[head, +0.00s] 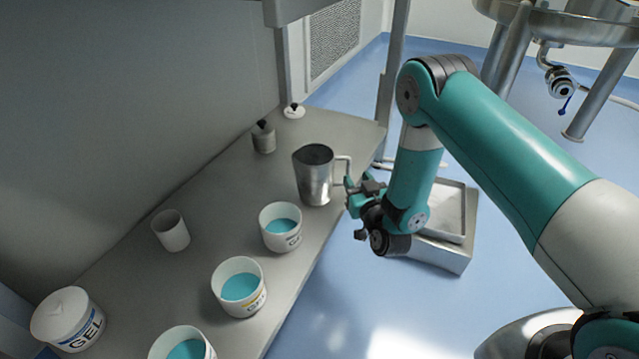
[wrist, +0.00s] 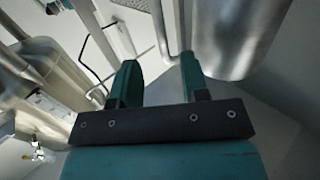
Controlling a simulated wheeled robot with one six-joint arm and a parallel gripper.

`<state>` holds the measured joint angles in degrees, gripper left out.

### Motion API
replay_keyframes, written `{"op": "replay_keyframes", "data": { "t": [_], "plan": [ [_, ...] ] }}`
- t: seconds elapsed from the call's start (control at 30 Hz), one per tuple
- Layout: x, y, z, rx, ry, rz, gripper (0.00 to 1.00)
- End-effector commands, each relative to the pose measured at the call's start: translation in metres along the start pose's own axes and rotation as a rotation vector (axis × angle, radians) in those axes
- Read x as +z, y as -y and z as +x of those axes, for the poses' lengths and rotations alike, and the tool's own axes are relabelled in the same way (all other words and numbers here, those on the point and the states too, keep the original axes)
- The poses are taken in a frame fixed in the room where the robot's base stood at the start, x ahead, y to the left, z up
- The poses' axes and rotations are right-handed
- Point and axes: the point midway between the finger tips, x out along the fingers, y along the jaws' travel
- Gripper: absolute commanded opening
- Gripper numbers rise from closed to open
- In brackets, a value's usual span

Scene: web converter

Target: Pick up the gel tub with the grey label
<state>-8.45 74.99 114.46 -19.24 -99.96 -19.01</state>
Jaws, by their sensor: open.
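Three open white gel tubs with teal gel stand on the grey bench in the head view. The far tub (head: 281,241) has a label with greyish print, too small to read for sure. The middle tub (head: 240,303) shows a yellowish mark on its label. The near tub (head: 207,351) is cut off by the bottom edge, and its label is hidden. My gripper (head: 352,192) is at the bench's right edge, right of and beyond the far tub, beside the jug.
A steel jug (head: 314,182) with its handle towards my gripper stands behind the far tub. A white cup (head: 171,233), a lidded GEL tub (head: 68,322) and a small grey weight-like item (head: 263,138) stand along the bench (head: 215,205). A steel tray (head: 450,210) sits beyond my gripper.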

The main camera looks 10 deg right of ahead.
Motion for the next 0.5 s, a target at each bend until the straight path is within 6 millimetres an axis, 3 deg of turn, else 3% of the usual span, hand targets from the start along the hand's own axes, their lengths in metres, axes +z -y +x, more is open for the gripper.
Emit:
{"op": "replay_keyframes", "data": {
  "t": [0.5],
  "plan": [
    [0.004, 0.002, 0.05, 0.004, 0.002, 0.002, 0.41]
  ]
}}
